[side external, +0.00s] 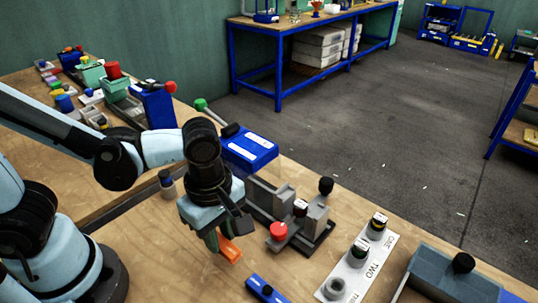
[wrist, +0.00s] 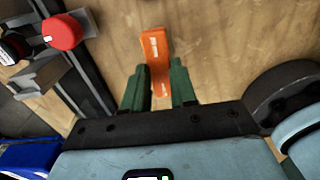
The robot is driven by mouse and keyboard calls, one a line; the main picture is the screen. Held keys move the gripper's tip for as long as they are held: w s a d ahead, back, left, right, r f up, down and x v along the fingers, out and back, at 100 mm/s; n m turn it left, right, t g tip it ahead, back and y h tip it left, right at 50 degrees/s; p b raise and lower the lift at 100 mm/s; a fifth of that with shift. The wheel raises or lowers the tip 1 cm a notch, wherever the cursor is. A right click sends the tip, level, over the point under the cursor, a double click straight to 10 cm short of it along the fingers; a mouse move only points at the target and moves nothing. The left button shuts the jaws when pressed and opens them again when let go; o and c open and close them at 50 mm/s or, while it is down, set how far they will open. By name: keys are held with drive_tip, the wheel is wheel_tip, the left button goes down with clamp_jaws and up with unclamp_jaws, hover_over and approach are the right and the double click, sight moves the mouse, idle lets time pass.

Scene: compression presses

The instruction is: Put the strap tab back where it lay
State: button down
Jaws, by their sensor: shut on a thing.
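The strap tab (side external: 231,249) looks like a flat orange strip with small pale print. In the wrist view the orange tab (wrist: 156,50) sticks out from between the two green fingers of my gripper (wrist: 158,82). In the side view my gripper (side external: 216,241) points down over the wooden bench, left of the grey press, shut on the tab. The fingers hide the tab's near end in part. I cannot tell whether the tab touches the bench or hangs just above it.
The grey press (side external: 299,219) with a red knob (side external: 278,230) stands close to the right. Farther right are a white labelled plate (side external: 352,264) and a grey-blue box (side external: 455,281). A blue bar (side external: 266,289) lies in front. A blue block (side external: 247,149) stands behind.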

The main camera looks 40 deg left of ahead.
sight(220, 241)
drive_tip(key=shift+f, duration=1.8)
drive_tip(key=shift+f, duration=0.15)
drive_tip(key=c, duration=0.9)
unclamp_jaws()
drive_tip(key=shift+r, duration=6.15)
drive_tip(key=w+a+m+t, duration=0.3)
drive_tip(key=a+m, duration=0.3)
drive_tip(key=m, duration=0.3)
drive_tip(key=w+a+m+t, duration=0.3)
drive_tip(key=a+m+t, duration=0.1)
drive_tip(key=a+m, duration=0.3)
drive_tip(key=shift+w+r+m, duration=0.2)
drive_tip(key=shift+w+m, duration=0.2)
drive_tip(key=shift+m, duration=0.6)
